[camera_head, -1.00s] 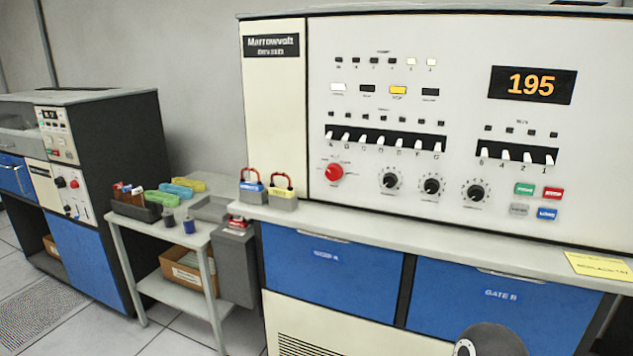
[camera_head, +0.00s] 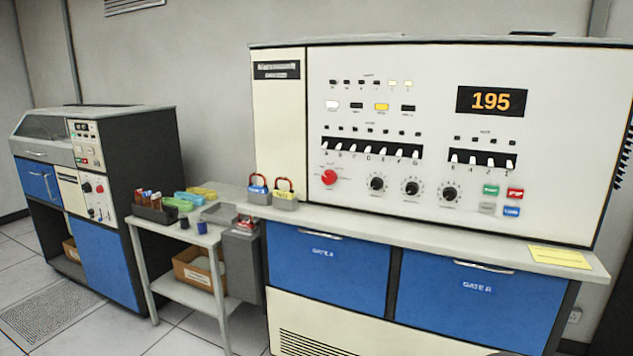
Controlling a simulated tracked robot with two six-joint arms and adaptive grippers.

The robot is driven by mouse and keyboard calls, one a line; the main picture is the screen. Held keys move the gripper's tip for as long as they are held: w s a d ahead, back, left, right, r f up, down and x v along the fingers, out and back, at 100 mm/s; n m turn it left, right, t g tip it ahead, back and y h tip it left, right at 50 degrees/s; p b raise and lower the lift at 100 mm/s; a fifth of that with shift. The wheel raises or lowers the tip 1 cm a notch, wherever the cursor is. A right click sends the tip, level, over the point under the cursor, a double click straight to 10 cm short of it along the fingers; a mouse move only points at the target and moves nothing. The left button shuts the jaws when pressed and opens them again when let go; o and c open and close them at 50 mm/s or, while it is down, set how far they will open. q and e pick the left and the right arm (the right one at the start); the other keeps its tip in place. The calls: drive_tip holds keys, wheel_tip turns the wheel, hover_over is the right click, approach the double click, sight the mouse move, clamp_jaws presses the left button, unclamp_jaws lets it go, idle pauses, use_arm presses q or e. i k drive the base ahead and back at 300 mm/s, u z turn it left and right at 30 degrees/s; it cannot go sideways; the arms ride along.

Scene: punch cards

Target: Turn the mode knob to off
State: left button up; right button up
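A large cream console stands at the centre and right with a control panel (camera_head: 560,140). A red knob (camera_head: 328,177) sits at the lower left of this panel, with small marks around it that are too blurred to read. Three black knobs, a left one (camera_head: 377,183), a middle one (camera_head: 411,188) and a right one (camera_head: 449,193), sit in a row to its right. I cannot tell from the lettering which is the mode knob. Neither of my grippers is in view.
An orange display (camera_head: 491,101) reads 195. Coloured buttons (camera_head: 490,190) sit at the panel's lower right. A shelf ledge (camera_head: 400,226) runs below the panel, with two padlocks (camera_head: 270,190) at its left and a yellow note (camera_head: 558,257) at its right. A small cart (camera_head: 180,292) stands between the machines.

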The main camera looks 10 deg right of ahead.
sight(330, 177)
drive_tip(key=z, duration=0.15)
drive_tip(key=i, duration=0.9)
drive_tip(key=u, duration=0.1)
